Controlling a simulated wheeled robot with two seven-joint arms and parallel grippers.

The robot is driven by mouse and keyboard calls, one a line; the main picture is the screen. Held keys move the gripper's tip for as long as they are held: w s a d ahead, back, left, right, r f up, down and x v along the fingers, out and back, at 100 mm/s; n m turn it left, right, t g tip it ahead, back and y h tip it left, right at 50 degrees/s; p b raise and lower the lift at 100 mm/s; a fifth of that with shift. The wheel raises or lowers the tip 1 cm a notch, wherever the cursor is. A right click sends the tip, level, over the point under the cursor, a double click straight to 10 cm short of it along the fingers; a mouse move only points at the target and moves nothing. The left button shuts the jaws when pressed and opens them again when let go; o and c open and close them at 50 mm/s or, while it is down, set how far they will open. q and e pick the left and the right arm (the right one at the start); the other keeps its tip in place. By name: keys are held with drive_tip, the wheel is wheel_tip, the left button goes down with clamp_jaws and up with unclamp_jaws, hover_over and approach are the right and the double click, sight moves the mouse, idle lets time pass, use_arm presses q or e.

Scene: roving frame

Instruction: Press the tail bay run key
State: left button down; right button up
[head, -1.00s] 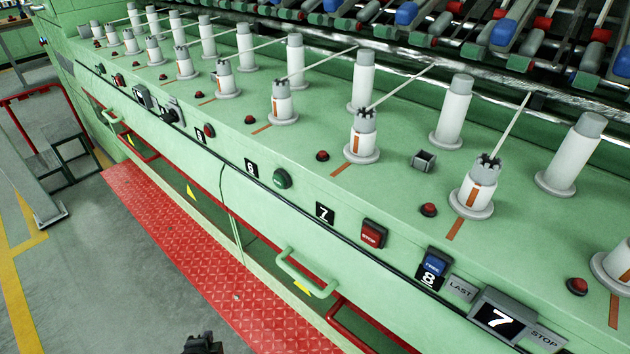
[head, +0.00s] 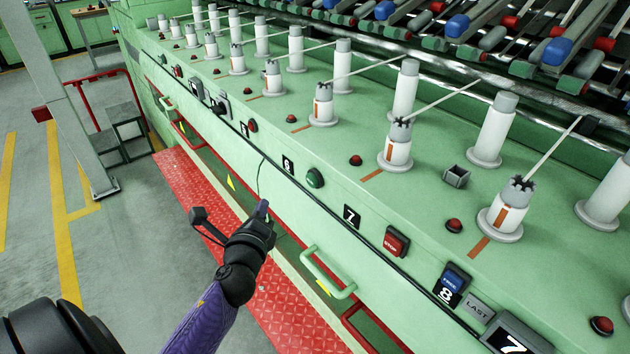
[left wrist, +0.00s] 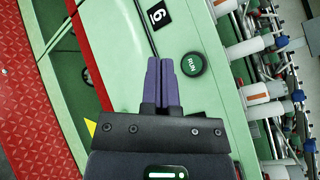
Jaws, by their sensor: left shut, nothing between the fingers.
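A round green key (head: 315,178) sits on the front face of the green machine, between the number plates 6 (head: 288,163) and 7 (head: 351,216). In the left wrist view the same key (left wrist: 192,64) reads RUN, just right of the fingertips. My left gripper (head: 263,207) is shut and empty, below and left of the key in the head view, apart from it. Its purple fingers (left wrist: 160,65) lie together in the left wrist view, pointing toward the 6 plate (left wrist: 158,15). Whether this key belongs to the tail bay cannot be told. My right gripper is not in view.
A red STOP key (head: 396,242) and a blue key (head: 454,277) above plate 8 lie farther right. A green handle (head: 328,273) juts from the front near my left arm. A red tread plate (head: 290,318) runs along the base. Grey floor is open at left.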

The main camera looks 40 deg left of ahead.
sight(313, 180)
use_arm(q)
drive_tip(key=w+d+b, duration=0.2)
drive_tip(key=w, duration=0.6)
drive_tip(key=shift+w+d, duration=0.25)
idle(1.1)
idle(0.8)
drive_tip(key=shift+w+d, duration=0.1)
drive_tip(key=shift+w, duration=0.3)
drive_tip(key=shift+w+d, duration=0.1)
drive_tip(key=shift+w, duration=0.25)
idle(0.5)
drive_tip(key=shift+s+a, duration=0.2)
drive_tip(key=shift+s, duration=0.55)
